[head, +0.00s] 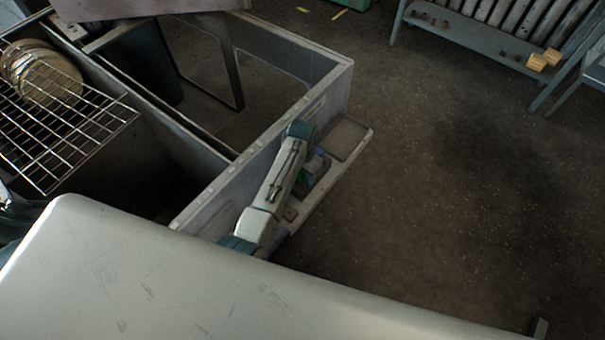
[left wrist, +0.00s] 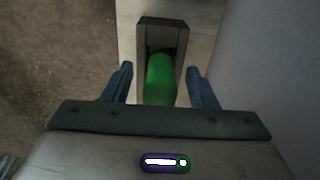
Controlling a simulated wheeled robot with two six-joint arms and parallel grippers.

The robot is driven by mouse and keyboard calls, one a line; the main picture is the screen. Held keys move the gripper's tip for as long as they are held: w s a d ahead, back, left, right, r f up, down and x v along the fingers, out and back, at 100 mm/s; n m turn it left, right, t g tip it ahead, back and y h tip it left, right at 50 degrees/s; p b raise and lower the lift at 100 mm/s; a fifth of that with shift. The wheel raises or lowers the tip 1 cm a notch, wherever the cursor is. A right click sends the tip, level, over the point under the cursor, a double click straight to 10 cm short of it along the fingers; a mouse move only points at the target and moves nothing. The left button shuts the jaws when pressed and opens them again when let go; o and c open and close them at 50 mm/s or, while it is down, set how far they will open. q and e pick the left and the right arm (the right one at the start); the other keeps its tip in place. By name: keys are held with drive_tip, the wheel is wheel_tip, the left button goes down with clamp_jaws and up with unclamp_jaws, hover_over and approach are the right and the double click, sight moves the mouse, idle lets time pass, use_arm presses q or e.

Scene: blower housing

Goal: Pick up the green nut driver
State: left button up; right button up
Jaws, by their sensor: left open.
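The green nut driver (left wrist: 160,82) stands in a grey slotted holder (left wrist: 176,28) in the left wrist view; its green handle shows and its lower part is hidden. In the head view a small patch of green (head: 304,177) shows beside my left arm, mostly covered. My left gripper (left wrist: 161,84) is open, with one blue finger on each side of the green handle and a visible gap on both sides. In the head view the left gripper is largely hidden by its own arm. My right gripper is not in view.
A narrow grey shelf (head: 346,139) runs along the outside of a grey open-topped frame (head: 335,66). A wire rack (head: 100,118) with round discs (head: 50,85) is at left. Open floor (head: 450,200) lies to the right. A slatted bench (head: 480,32) stands far off.

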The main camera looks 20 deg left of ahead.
use_arm(q)
drive_tip(key=shift+f, duration=0.45)
drive_tip(key=shift+c, duration=0.2)
clamp_jaws()
drive_tip(key=shift+r, duration=0.1)
wheel_tip(320, 180, up, 10)
drive_tip(key=shift+f+b, duration=0.1)
drive_tip(key=shift+b, duration=0.45)
drive_tip(key=c, duration=0.7)
unclamp_jaws()
drive_tip(key=shift+c, duration=0.2)
clamp_jaws()
